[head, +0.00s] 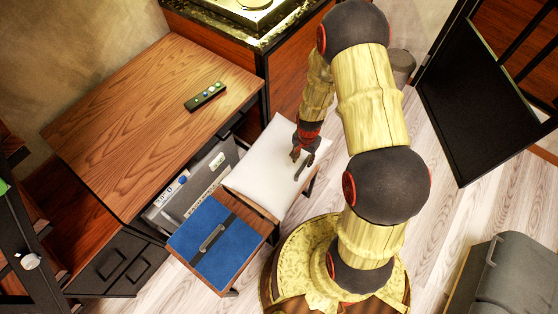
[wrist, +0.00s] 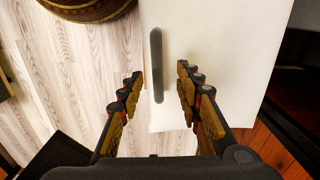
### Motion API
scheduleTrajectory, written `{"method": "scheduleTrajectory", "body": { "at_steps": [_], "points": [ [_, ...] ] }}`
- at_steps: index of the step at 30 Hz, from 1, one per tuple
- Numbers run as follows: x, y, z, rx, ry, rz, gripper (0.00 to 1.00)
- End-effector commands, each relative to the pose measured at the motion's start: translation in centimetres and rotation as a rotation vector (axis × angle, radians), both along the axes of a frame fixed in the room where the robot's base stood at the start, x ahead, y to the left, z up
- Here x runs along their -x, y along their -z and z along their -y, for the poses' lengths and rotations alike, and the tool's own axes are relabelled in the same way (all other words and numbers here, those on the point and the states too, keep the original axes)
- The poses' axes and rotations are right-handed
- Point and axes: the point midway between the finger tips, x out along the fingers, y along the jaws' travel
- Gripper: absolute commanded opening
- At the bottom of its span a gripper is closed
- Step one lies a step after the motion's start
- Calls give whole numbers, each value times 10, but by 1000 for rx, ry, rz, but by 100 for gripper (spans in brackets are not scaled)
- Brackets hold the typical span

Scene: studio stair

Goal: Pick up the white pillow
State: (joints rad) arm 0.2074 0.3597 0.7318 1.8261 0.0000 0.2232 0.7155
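The white pillow (head: 262,163) lies flat on a seat beside the wooden desk in the head view. In the wrist view its white surface (wrist: 235,50) fills the centre right. My gripper (head: 301,157) is over the pillow's right part, pointing down. In the wrist view my gripper (wrist: 160,74) is open and empty, one finger over the floor side of the pillow's left edge and the other over the white surface. I cannot tell whether the fingers touch it.
A thin dark grey bar (wrist: 156,65) shows between the fingers, near the pillow's edge. A wooden desk (head: 130,110) with a remote (head: 205,96) stands left. A blue item (head: 213,243) sits in front of the pillow. A grey seat (head: 512,275) is at lower right. Pale floor lies right.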

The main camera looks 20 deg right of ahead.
Motion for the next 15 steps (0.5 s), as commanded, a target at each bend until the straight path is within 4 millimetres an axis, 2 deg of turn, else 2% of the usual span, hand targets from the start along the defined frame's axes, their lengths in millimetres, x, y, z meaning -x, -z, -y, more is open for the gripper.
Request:
{"method": "scheduleTrajectory", "body": {
  "at_steps": [9,15],
  "points": [
    [0,45,7,0,1,-3,35],
    [-1,47,7,0,0,0,35]
  ]
}}
